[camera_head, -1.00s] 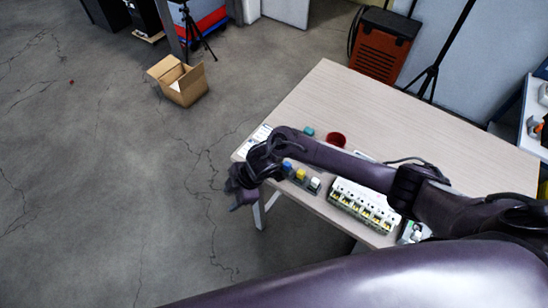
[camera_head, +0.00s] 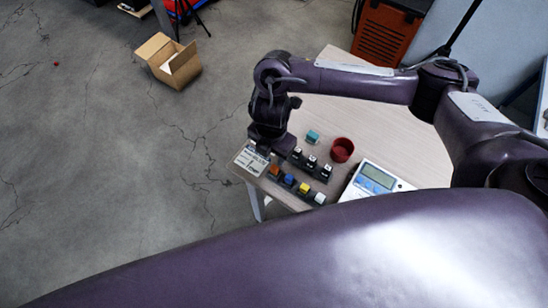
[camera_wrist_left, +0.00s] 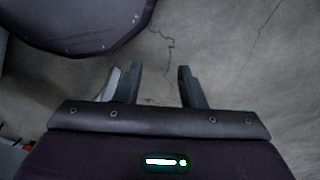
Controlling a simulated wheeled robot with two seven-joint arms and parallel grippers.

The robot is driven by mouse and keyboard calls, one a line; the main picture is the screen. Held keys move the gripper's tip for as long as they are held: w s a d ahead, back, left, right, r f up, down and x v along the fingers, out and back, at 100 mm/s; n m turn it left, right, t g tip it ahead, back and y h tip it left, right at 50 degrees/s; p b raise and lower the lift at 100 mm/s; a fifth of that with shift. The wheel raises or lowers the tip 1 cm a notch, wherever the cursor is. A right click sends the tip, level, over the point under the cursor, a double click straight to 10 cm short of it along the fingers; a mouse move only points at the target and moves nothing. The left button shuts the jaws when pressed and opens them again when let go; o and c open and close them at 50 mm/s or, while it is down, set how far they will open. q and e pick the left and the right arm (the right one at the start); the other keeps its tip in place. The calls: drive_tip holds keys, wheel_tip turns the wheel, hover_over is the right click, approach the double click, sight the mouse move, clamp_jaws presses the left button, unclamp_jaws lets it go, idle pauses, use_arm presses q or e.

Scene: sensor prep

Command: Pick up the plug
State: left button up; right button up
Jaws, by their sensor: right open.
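No plug can be told for certain. On the table's near left part are a row of small blocks, orange (camera_head: 275,171), blue (camera_head: 289,180), yellow (camera_head: 304,188) and white (camera_head: 320,198), and a dark row of pieces with white tops (camera_head: 311,162). My right gripper (camera_head: 262,152) points down over the table's left corner, above a printed card (camera_head: 250,160). It is open; its fingertips are small and partly hidden, with nothing seen between them. My left gripper (camera_wrist_left: 160,88) shows in the left wrist view, its two fingers apart and empty above bare floor.
The wooden table (camera_head: 340,107) also holds a teal block (camera_head: 312,137), a red cup (camera_head: 342,150) and a meter with a screen (camera_head: 375,180). An open cardboard box (camera_head: 170,62) stands on the floor. My own body hides the table's near right part.

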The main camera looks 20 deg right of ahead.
sight(274, 168)
drive_tip(key=shift+s+a+f, duration=0.15)
drive_tip(key=shift+s+f, duration=0.5)
drive_tip(key=shift+f, duration=0.2)
drive_tip(key=shift+s+f+b, duration=0.2)
drive_tip(key=shift+f+b, duration=0.4)
drive_tip(key=shift+f, duration=0.55)
drive_tip(key=shift+w+d+f, duration=0.1)
drive_tip(key=shift+d+f, duration=0.05)
drive_tip(key=shift+f, duration=0.5)
drive_tip(key=shift+w+d+f, duration=0.1)
drive_tip(key=shift+f, duration=0.5)
drive_tip(key=c, duration=0.5)
use_arm(q)
drive_tip(key=shift+g, duration=0.3)
drive_tip(key=s, duration=0.1)
drive_tip(key=s+f, duration=0.2)
drive_tip(key=s, duration=0.1)
drive_tip(key=shift+s+a, duration=0.1)
drive_tip(key=shift+a, duration=0.3)
use_arm(e)
clamp_jaws()
